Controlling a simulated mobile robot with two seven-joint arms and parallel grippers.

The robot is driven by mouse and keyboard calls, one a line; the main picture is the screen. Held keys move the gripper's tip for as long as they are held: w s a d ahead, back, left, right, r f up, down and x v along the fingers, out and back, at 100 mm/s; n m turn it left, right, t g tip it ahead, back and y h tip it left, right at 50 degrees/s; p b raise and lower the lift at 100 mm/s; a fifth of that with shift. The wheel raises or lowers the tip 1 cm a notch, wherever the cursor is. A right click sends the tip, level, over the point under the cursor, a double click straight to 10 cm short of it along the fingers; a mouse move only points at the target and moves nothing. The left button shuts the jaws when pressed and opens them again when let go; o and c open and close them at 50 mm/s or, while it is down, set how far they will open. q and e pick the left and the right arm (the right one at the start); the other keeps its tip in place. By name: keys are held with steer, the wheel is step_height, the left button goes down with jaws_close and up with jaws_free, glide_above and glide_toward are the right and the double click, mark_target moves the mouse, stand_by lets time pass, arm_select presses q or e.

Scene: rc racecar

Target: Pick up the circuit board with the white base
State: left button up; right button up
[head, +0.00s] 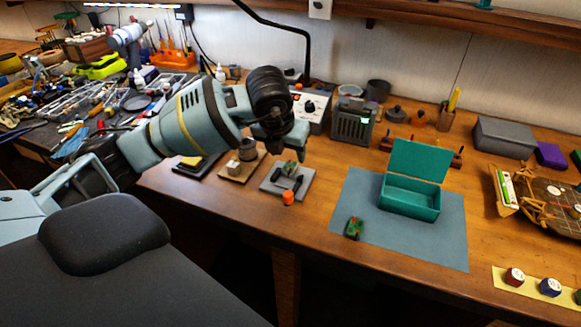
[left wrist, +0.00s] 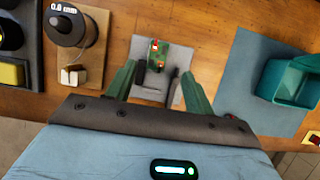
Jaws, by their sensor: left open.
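A small green circuit board (left wrist: 157,55) with red and pale parts rests on a light grey pad (left wrist: 145,46). In the head view that board (head: 290,168) and pad (head: 272,186) lie below my left gripper (head: 287,148). In the left wrist view my left gripper (left wrist: 160,88) is open, its two green fingers spread wide with the board beyond and between them. Nothing is held. I cannot make out a white base under this board. A second green board with red parts (head: 354,228) lies on the blue mat (head: 440,240). My right gripper is not in view.
A teal open box (head: 408,200) stands on the blue mat. A spool on a wooden board (head: 244,165) is left of the grey pad. An orange knob (head: 288,198) sits at its front edge. Bare tabletop lies between pad and mat.

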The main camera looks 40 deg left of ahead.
mark_target(290, 165)
arm_select(q)
steer(key=shift+w+a+f, duration=0.1)
steer(key=shift+w+f, duration=0.15)
steer(key=shift+f, duration=0.3)
steer(key=x, duration=0.3)
steer(key=shift+w+a+f, duration=0.15)
steer(key=shift+w+f, duration=0.2)
steer(key=shift+f, duration=0.35)
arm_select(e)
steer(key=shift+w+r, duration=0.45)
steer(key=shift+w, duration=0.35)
arm_select(q)
steer(key=shift+c, duration=0.3)
steer(key=c, duration=1)
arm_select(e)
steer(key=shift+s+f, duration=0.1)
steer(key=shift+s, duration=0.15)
